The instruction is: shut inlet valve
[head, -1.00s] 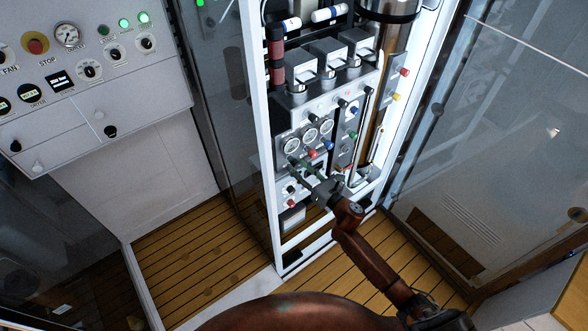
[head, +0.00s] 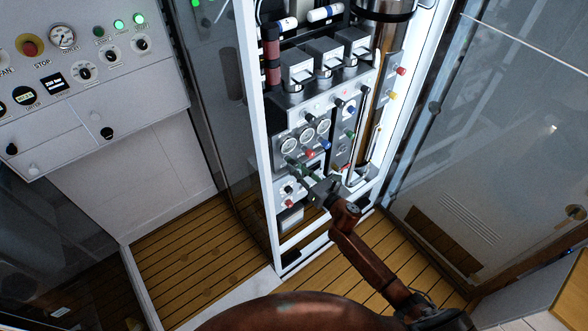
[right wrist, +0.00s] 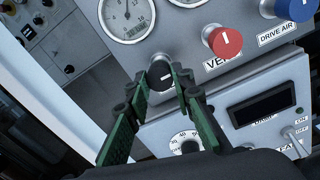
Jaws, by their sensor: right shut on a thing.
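In the right wrist view, a black knob (right wrist: 160,72) with a white mark sits on the grey fill panel (right wrist: 185,38), below the gauges. The green fingertips of my right gripper (right wrist: 165,80) are shut on this knob, one finger on each side. The fingers cover part of it, and I read no label for it. In the head view my right gripper (head: 293,164) reaches the lower left of the panel, just below the round gauges (head: 305,136). The knob itself is too small and covered to make out there. My left gripper is not in view.
A red knob (right wrist: 225,41) and a blue knob (right wrist: 297,9) labelled DRIVE AIR stand right of the gripped knob. A dial and a dark display (right wrist: 264,107) lie below. White frame posts (head: 264,220) and glass panels (head: 480,150) flank the panel.

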